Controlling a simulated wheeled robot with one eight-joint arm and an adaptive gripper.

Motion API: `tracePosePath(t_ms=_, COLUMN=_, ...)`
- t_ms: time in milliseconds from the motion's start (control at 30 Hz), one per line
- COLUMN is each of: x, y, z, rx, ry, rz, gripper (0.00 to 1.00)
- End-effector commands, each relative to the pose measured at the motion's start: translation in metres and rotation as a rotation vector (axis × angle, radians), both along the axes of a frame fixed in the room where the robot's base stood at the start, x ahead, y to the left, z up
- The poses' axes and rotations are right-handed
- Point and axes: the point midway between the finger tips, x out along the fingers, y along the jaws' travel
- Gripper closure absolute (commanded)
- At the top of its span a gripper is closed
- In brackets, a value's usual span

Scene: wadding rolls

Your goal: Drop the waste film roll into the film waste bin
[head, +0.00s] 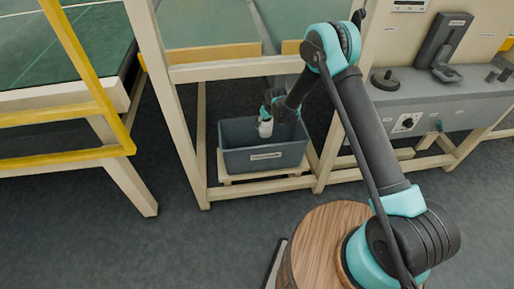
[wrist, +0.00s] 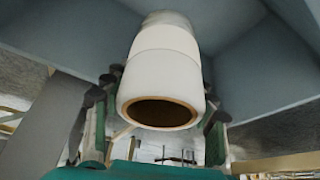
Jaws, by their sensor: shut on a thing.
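The waste film roll (wrist: 165,60) is a white roll with a brown hollow core, its open end facing the wrist camera. In the head view the roll (head: 265,128) shows as a small white piece at the bin's opening. My gripper (wrist: 160,95) is shut on the roll, with a finger on each side of it. The film waste bin (head: 262,159) is a grey-blue box with a label on its front. In the head view my gripper (head: 268,112) is at the bin's mouth, over its inside. The bin's floor is mostly hidden.
The bin stands on a low wooden shelf inside a cream frame (head: 190,150). A yellow rail (head: 70,155) and a green-topped table (head: 60,50) are at left. A grey bench with a knob (head: 407,122) is at right.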

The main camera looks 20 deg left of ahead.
Motion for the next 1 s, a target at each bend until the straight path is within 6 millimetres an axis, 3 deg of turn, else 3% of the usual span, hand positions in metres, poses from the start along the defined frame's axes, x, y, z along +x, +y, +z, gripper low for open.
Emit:
tracePosePath(t_ms=433, x=-0.0002, y=-0.0001, z=-0.0092, rx=0.000, ry=0.000, rz=0.000, gripper=0.78)
tracePosePath(t_ms=467, x=-0.0002, y=-0.0001, z=-0.0092, rx=0.000, ry=0.000, rz=0.000, gripper=0.41)
tracePosePath(t_ms=633, x=-0.0002, y=-0.0001, z=-0.0091, rx=0.000, ry=0.000, rz=0.000, gripper=0.20)
tracePosePath(t_ms=1000, x=-0.0007, y=-0.0008, z=-0.0071, rx=0.000, ry=0.000, rz=0.000, gripper=0.19)
